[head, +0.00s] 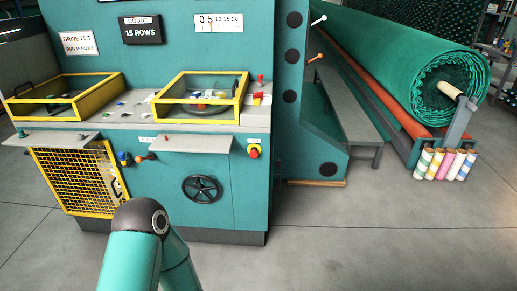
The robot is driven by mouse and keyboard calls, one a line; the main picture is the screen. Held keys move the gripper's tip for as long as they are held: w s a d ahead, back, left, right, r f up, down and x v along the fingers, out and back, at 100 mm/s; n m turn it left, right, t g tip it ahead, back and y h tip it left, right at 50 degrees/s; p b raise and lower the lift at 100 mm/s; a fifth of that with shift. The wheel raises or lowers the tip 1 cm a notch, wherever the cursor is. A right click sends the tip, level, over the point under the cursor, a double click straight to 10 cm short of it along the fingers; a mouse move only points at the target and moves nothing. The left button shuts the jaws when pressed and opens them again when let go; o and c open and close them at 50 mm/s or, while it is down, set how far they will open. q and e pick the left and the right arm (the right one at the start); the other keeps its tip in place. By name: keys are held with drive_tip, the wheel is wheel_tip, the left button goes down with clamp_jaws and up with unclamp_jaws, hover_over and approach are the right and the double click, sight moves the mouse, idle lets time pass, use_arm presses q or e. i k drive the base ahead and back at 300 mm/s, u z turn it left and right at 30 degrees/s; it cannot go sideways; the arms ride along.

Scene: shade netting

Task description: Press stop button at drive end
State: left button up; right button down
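A red stop button (254,153) on a yellow backing sits on the front of the teal machine (150,185), right of the centre, just below the machine's ledge. Small red and yellow parts (258,97) show above it at the right end of the ledge; I cannot tell what they are. A teal arm link of mine with a dark joint rises at the bottom, left of the middle, well apart from the button in the picture. Neither of my grippers shows.
Two yellow-framed guards (198,122) stand on the ledge. A black handwheel (201,188) and a yellow mesh door (76,182) are on the front. Grey floor (370,235) is clear at lower right.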

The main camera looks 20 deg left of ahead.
sight(253, 153)
drive_tip(key=u, duration=0.4)
drive_tip(key=i, duration=0.9)
drive_tip(key=u, duration=0.8)
